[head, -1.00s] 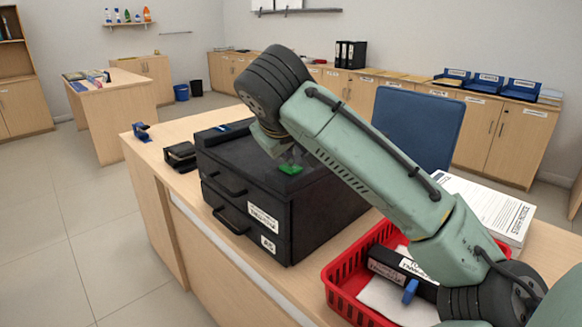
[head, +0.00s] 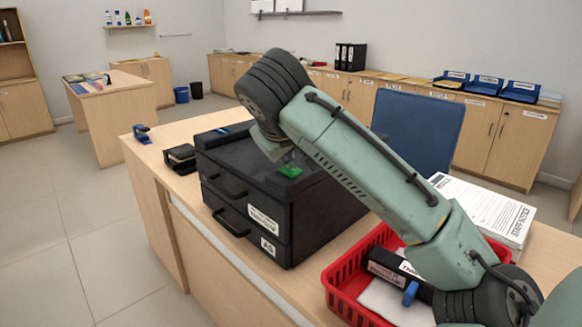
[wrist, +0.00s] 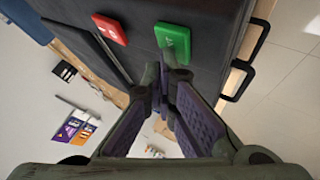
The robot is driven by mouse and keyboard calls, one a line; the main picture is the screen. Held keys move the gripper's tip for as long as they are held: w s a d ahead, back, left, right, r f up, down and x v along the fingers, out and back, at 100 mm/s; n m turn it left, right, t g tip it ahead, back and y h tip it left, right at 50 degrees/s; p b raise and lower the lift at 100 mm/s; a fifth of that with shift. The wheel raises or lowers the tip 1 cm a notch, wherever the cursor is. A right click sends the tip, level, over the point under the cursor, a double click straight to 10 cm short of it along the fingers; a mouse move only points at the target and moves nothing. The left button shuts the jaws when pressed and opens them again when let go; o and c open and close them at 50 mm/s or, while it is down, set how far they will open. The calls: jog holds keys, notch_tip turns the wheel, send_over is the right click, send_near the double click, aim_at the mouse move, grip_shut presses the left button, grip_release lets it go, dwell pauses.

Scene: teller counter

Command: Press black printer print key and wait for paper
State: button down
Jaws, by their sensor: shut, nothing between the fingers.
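The black printer (head: 290,222) stands on the counter, with drawer-like fronts, handles and white labels. A green key (head: 291,171) is on its top and shows below my wrist in the head view. In the wrist view the green key (wrist: 173,40) lies beside a red key (wrist: 110,28) on the dark top. My gripper (wrist: 163,75) is shut and empty, with its tips just short of the green key in that view. I cannot tell whether they touch it. In the head view my arm hides the fingers. No printed paper shows at the printer.
A red basket (head: 345,292) with a labelled black box (head: 395,277) stands at the right of the printer. A paper stack (head: 485,212) lies behind it. A stapler (head: 142,133) and a black stamp pad (head: 180,157) are on the left counter end. A blue chair (head: 418,125) stands behind.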

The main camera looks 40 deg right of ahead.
aim_at(286, 169)
jog(key=shift+r+p, duration=0.35)
jog(key=shift+r, duration=0.3)
jog(key=shift+r, duration=0.1)
notch_tip(286, 169, up, 5)
jog(key=p, duration=0.4)
dwell(0.6)
